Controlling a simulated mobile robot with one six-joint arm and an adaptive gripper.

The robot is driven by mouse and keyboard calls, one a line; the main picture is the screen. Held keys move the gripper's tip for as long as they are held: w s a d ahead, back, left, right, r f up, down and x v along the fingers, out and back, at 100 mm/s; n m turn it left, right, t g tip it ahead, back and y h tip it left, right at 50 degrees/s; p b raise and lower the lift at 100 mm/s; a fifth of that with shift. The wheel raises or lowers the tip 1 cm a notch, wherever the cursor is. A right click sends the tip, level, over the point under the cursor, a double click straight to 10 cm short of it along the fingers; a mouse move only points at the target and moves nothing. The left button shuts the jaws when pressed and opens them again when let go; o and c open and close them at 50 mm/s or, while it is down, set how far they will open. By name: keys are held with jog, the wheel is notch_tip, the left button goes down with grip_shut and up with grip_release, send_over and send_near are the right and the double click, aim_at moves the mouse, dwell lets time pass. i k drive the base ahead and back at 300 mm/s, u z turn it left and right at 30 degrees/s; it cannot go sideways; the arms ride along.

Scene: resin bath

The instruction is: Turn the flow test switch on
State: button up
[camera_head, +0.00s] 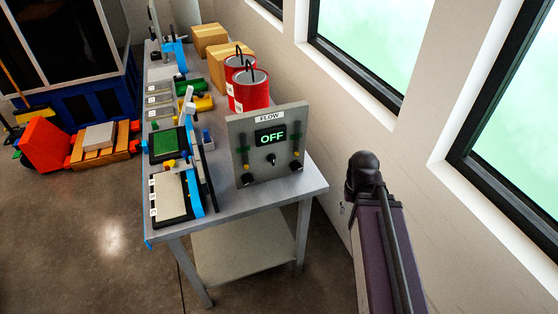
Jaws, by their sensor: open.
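The flow test panel (240,176) is a grey upright box labelled FLOW at the near right end of the workbench. Its dark display (270,136) reads OFF in green letters. A small dark switch (271,160) sits at the panel's middle, below the display; its exact lever position is too small to tell. Gauge tubes with green markers and dark knobs flank it on both sides. Part of my arm (385,250) rises at the lower right, apart from the panel. My gripper's fingers do not show.
The grey workbench (230,207) holds two red cans (253,90) behind the panel, and trays and clamps to its left. Cardboard boxes (210,38) stand farther back. A wall with windows (365,40) bounds the right side. An orange cart (45,145) stands left; the near-left floor is clear.

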aim_at(271, 158)
jog(key=z, duration=0.05)
jog(key=k, duration=1.65)
jog(key=u, duration=0.75)
jog(key=i, duration=1)
